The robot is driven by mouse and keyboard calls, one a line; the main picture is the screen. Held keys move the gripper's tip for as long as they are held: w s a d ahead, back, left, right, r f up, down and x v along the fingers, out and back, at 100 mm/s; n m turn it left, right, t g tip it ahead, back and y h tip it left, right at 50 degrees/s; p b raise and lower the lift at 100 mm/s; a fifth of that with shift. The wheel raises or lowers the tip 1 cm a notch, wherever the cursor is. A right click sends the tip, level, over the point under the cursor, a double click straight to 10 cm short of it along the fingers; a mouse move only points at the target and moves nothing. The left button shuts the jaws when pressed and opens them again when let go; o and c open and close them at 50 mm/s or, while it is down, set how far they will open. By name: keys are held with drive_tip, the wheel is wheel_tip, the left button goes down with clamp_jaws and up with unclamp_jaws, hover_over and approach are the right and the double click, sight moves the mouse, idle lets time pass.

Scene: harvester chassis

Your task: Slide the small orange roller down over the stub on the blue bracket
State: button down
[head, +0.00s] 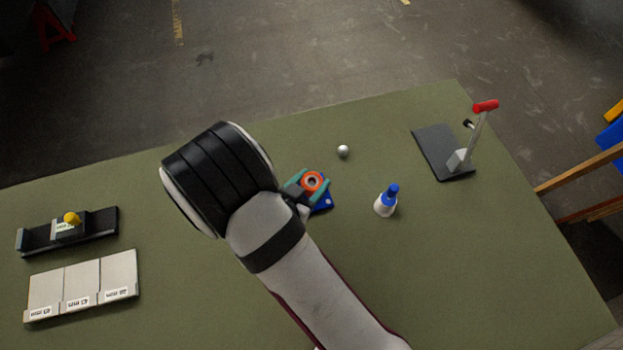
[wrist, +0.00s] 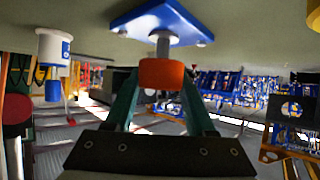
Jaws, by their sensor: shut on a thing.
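The small orange roller (head: 312,182) is held between the teal fingers of my gripper (head: 311,184), which is shut on it. In the wrist view, which is upside down, the roller (wrist: 161,73) sits between the fingertips. The blue bracket (head: 323,204) lies on the table beneath the roller, partly hidden by it and the fingers. The bracket's plate also shows in the wrist view (wrist: 183,22). Its grey stub (wrist: 163,46) stands from the plate toward the roller and lines up with it. A length of stub shows between plate and roller. I cannot tell whether the stub's tip is inside the roller's bore.
A white bottle with a blue cap (head: 386,202) stands right of the bracket. A grey ball (head: 343,151) lies behind it. A red-handled lever on a dark plate (head: 436,150) is at the right. A black fixture (head: 95,226) and pale tray (head: 83,284) are at the left.

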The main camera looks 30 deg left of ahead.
drive_tip(key=shift+f, duration=0.35)
idle(0.3)
drive_tip(key=shift+f, duration=0.8)
drive_tip(key=shift+c, duration=0.8)
unclamp_jaws()
drive_tip(key=v, duration=1.5)
drive_tip(key=shift+s+r, duration=0.15)
drive_tip(key=shift+s, duration=0.25)
drive_tip(key=shift+w, duration=0.1)
